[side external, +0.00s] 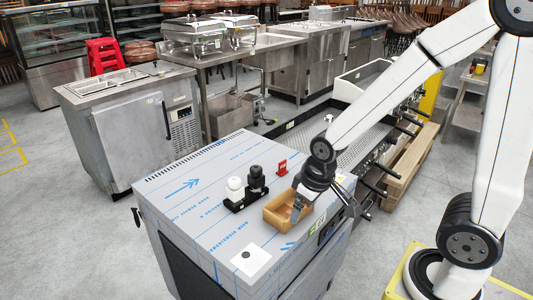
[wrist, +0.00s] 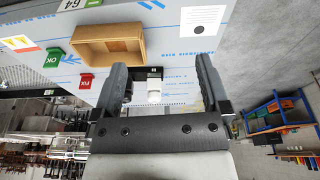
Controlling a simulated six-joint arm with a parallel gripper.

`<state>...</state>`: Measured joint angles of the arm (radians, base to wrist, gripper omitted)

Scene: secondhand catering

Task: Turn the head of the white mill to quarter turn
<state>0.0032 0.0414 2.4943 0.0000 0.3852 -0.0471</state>
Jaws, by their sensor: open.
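The white mill (side external: 234,188) stands upright in a black holder (side external: 236,206) on the blue-printed cabinet top, with a black mill (side external: 256,178) to its right. In the wrist view the white mill (wrist: 154,92) appears between my fingers, and the black mill (wrist: 128,92) is partly hidden by the left finger. My gripper (side external: 300,204) is open and empty, over the wooden box and to the right of the mills, apart from them. Its two fingers also show in the wrist view (wrist: 161,65). The angle of the white head cannot be told.
An open wooden box (side external: 272,217) sits right of the mills. A red FIX sign (wrist: 86,80) and a green OK sign (wrist: 54,57) stand near it. A white card with a black dot (side external: 242,264) lies at the front. The cabinet top's left part is clear.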

